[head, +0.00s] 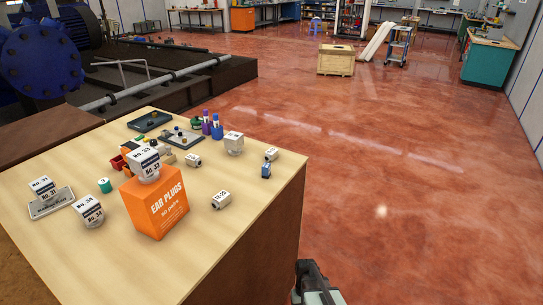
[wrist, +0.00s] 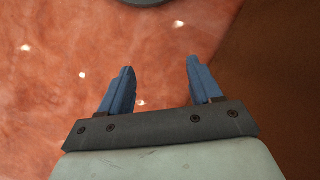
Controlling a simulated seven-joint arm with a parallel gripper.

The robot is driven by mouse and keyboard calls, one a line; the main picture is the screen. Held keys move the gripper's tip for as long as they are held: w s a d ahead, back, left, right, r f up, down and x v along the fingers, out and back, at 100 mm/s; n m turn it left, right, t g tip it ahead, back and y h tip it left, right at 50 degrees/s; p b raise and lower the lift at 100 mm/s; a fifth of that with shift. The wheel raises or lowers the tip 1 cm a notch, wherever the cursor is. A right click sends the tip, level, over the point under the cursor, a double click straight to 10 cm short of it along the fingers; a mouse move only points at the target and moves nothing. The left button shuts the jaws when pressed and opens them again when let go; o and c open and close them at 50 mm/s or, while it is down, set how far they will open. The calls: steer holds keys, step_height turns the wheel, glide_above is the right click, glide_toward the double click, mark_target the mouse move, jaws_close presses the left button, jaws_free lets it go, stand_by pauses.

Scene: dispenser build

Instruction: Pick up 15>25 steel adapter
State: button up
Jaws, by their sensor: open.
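I cannot tell for sure which piece is the 15>25 steel adapter. The small labels are too blurred to read. A small pale labelled block (head: 221,199) lies right of the orange ear plugs box (head: 155,205). Similar small blocks lie farther back, one pale (head: 193,160) and another pale (head: 271,154). My gripper (wrist: 160,66) is open and empty in the wrist view, its two blue fingers apart above the red floor. In the head view part of my arm's end shows at the bottom edge, right of and apart from the table.
The wooden table (head: 95,262) also bears pale labelled pieces (head: 88,210), a grey tray (head: 181,140), a dark tray (head: 150,121) and blue and purple bottles (head: 217,127). A labelled piece (head: 144,161) stands on the orange box. The red floor (head: 400,230) to the right is clear.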

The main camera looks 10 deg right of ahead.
steer(key=w+d+r+m+t, duration=0.2)
steer(key=w+d+r+t, duration=0.1)
steer(key=w+d+r, duration=1.5)
steer(key=w+d+r+m+t, duration=0.1)
steer(key=w+d+r, duration=0.25)
steer(key=r, duration=0.35)
steer(key=w+d+r, duration=0.3)
steer(key=d+r, duration=0.2)
steer(key=r, duration=0.2)
step_height(320, 180, up, 30)
steer(key=m+t+h, duration=0.3)
steer(key=m+h, duration=0.1)
steer(key=m, duration=0.1)
glide_above(272, 151)
steer(key=s+a, duration=0.4)
steer(key=a, duration=0.1)
steer(key=shift+w+d+x, duration=0.1)
steer(key=shift+d+x, duration=0.05)
steer(key=shift+x, duration=2.1)
steer(key=shift+w+d+x, duration=0.1)
steer(key=shift+d+x, duration=0.05)
steer(key=shift+x, duration=2.1)
steer(key=shift+d+x, duration=0.15)
steer(key=shift+x, duration=2.05)
steer(key=shift+r, duration=0.15)
jaws_close()
